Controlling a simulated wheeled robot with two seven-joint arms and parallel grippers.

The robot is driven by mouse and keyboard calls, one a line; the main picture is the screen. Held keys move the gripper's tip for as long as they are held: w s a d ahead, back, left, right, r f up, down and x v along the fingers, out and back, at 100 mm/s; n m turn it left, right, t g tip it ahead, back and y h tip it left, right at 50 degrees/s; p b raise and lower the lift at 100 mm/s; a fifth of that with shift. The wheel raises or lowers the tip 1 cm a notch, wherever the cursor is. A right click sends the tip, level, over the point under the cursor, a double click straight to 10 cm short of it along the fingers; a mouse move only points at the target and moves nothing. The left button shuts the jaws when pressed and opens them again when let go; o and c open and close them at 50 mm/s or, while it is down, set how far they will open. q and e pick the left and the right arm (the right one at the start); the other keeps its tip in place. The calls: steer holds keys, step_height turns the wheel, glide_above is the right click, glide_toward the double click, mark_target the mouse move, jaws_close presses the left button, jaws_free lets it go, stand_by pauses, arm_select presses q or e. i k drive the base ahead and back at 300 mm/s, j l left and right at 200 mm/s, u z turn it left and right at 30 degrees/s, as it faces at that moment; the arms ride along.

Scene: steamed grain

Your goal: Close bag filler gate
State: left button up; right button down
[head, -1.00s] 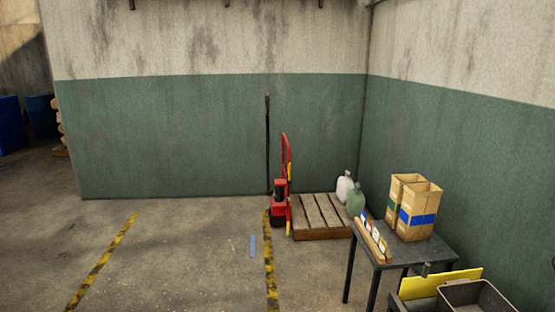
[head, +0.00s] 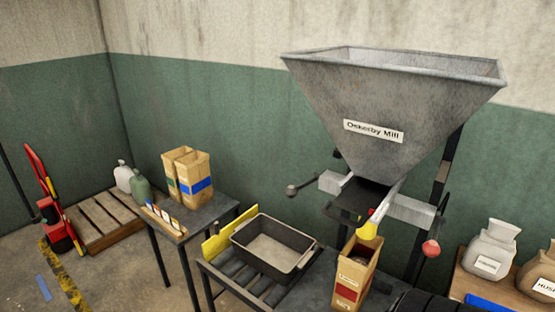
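A rod with a dark ball end (head: 292,190) sticks out to the left, and a red knob (head: 431,248) hangs at the right. I cannot tell the gate's position. Neither gripper is in view.
A dark bin (head: 273,248) sits on a roller stand beside the bag, with a yellow panel (head: 229,234) behind. A grey table (head: 205,215) holds paper bags. A pallet (head: 105,220) and red pallet truck (head: 50,200) stand left. Sacks (head: 490,247) stand at the right.

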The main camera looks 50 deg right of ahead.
mark_target(362, 197)
steer(key=k+z, duration=0.1)
steer(key=z, duration=1.75)
steer(key=l+z, duration=0.3)
steer(key=k+j, duration=0.05)
